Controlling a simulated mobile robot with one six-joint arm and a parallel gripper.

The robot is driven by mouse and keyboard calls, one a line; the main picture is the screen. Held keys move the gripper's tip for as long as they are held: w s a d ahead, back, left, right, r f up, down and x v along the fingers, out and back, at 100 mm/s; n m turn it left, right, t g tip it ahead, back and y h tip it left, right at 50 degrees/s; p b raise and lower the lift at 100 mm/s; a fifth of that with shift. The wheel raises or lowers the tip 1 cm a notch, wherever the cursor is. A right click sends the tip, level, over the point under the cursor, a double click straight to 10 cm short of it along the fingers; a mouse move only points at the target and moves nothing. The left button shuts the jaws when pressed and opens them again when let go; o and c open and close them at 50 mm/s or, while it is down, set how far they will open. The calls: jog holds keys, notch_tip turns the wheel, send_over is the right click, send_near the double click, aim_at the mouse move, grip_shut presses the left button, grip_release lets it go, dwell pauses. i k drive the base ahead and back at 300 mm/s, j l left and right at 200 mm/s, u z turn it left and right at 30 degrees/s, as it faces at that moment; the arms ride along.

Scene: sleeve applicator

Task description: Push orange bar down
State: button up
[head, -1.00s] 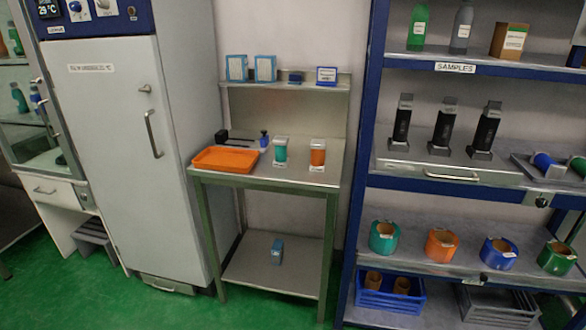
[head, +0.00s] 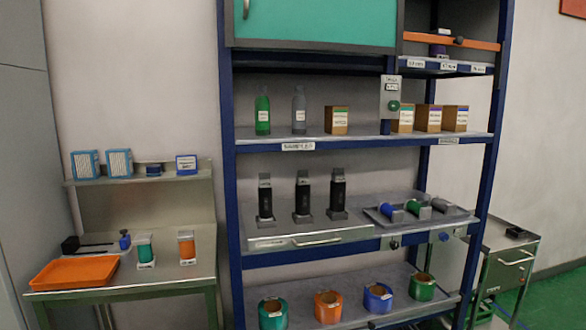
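The orange bar (head: 468,43) runs level across the upper right bay of the blue shelving rack (head: 231,190). Below the bar is a shelf edge with small white labels (head: 448,67). My gripper is not in view.
A teal cabinet door (head: 315,25) is left of the bar. A grey box with a green button (head: 393,106) hangs on the rack post. Cartons (head: 429,118) stand below. A steel bench with an orange tray (head: 75,272) is left, a cart (head: 510,255) right.

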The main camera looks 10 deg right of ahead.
aim_at(459, 42)
jog(key=i+l+z, duration=0.1)
jog(key=l, duration=0.35)
jog(key=i+l+z, duration=0.1)
jog(key=i+l, duration=0.2)
jog(key=l, duration=0.2)
jog(key=i+l+z, duration=0.1)
jog(key=l, duration=0.3)
jog(key=i+l+z, duration=0.1)
jog(key=i+l, duration=0.2)
jog(key=l, duration=0.15)
jog(key=i+l+z, duration=0.1)
jog(key=i+l, duration=0.15)
jog(key=l, duration=0.15)
jog(key=i+l+z, duration=0.1)
jog(key=i+l, duration=0.15)
jog(key=l, duration=0.15)
